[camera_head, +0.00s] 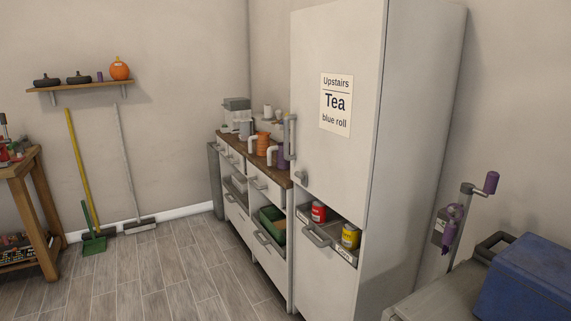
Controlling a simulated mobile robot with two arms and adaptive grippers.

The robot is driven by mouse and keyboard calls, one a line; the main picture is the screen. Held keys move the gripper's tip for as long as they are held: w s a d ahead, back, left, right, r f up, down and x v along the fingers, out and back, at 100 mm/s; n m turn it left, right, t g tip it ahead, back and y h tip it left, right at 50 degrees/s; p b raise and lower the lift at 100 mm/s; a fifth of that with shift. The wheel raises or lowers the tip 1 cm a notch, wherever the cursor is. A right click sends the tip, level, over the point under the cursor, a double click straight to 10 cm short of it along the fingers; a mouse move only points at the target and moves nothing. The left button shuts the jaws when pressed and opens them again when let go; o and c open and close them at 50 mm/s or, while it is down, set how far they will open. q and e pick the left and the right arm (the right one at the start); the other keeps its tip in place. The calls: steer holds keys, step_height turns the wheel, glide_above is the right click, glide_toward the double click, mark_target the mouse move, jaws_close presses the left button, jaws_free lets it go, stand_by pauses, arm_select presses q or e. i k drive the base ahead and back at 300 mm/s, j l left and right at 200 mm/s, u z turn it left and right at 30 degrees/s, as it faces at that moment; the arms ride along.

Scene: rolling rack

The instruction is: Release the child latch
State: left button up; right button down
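A tall white cabinet (335,55) stands right of centre, its upper door shut. A sign (336,105) on the door reads "Upstairs", "Tea", "blue roll". A grey vertical handle (290,137) is at the door's left edge. Below it, near the door's lower left corner, is a small pale fitting (302,174). It may be the child latch, but it is too small to tell its type or whether it is fastened. Neither of my grippers shows in the head view.
A low drawer unit (267,187) adjoins left. A blue box (530,280) and a purple-handled crank (466,205) are at right. The middle floor (160,275) is clear.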

mark_target(302, 176)
steer(key=i+j+u, duration=0.1)
steer(key=i+j, duration=0.8)
steer(key=i, duration=0.3)
steer(key=i+j+u, duration=0.15)
steer(key=i+j, duration=0.3)
steer(key=i, duration=0.15)
